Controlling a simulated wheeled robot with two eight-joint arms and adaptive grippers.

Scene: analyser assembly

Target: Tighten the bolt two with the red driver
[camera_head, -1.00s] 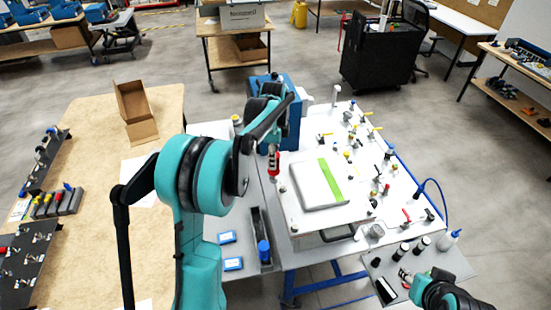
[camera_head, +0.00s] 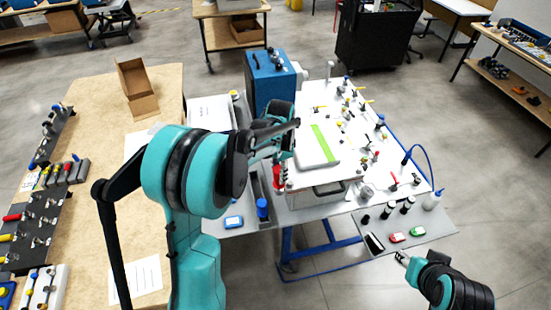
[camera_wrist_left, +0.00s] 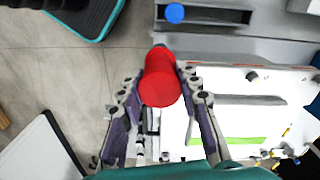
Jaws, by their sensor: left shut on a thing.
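The red driver (camera_head: 279,176) is held upright in my left gripper (camera_head: 283,158), with its lower end by the front left corner of the white plate (camera_head: 313,172). In the left wrist view my left gripper (camera_wrist_left: 163,103) has its fingers closed around the red driver (camera_wrist_left: 160,82). Small bolt-like knobs stand at the plate's corners; I cannot tell which is bolt two. The driver's tip and any contact with a bolt are hidden. My right gripper (camera_head: 403,258) is in front of the small tray at the lower right, its jaws too small to read.
A blue box-shaped device (camera_head: 270,85) stands behind the left gripper. A blue-capped bottle (camera_head: 262,208) and a blue-and-white piece (camera_head: 233,222) are on the grey surface to the left. A small grey tray (camera_head: 440,228) holds bottles and red and green items. Floor in front is clear.

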